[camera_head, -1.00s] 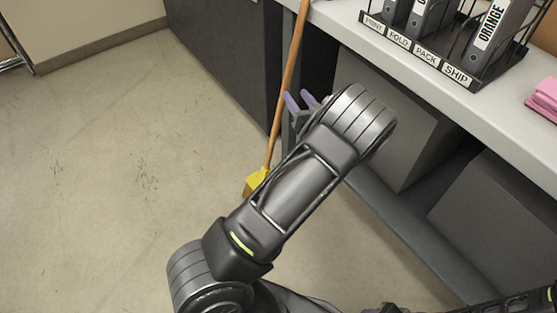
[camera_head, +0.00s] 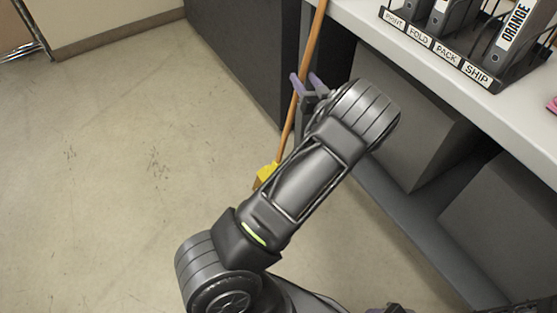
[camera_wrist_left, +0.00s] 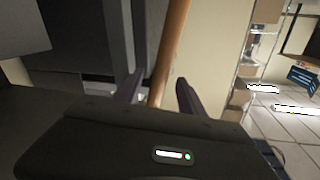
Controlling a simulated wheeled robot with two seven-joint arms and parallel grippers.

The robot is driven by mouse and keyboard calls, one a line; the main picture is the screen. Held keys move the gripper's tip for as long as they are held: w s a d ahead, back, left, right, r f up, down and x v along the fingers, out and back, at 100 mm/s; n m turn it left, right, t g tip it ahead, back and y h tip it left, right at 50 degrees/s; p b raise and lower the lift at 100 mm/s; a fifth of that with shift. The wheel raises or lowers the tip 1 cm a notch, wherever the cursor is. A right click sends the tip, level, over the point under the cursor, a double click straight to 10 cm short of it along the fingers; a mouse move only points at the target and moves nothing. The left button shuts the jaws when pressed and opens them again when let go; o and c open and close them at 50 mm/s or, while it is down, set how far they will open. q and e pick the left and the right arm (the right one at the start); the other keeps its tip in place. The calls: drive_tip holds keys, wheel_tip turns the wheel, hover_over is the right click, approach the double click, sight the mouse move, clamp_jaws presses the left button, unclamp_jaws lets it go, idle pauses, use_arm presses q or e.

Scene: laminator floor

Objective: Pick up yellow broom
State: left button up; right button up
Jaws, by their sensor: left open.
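The yellow broom (camera_head: 266,175) stands on the floor with its long brown wooden handle (camera_head: 312,47) leaning up against the edge of the counter. My left gripper (camera_head: 305,82) is open at the handle, with its purple-grey fingertips on either side of it. In the left wrist view the handle (camera_wrist_left: 169,55) runs between the two spread fingers of the left gripper (camera_wrist_left: 158,92). Part of the broom's head is hidden behind my left arm. My right gripper is not seen.
The light counter (camera_head: 425,75) runs along the right, with a labelled rack of binders (camera_head: 465,62) on it. Grey cabinets (camera_head: 400,130) and a low rail stand under it. The floor (camera_head: 110,160) to the left is clear.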

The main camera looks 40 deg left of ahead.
use_arm(q)
drive_tip(key=shift+x, duration=1.2)
drive_tip(key=shift+c, duration=0.5)
clamp_jaws()
drive_tip(key=shift+r, duration=0.1)
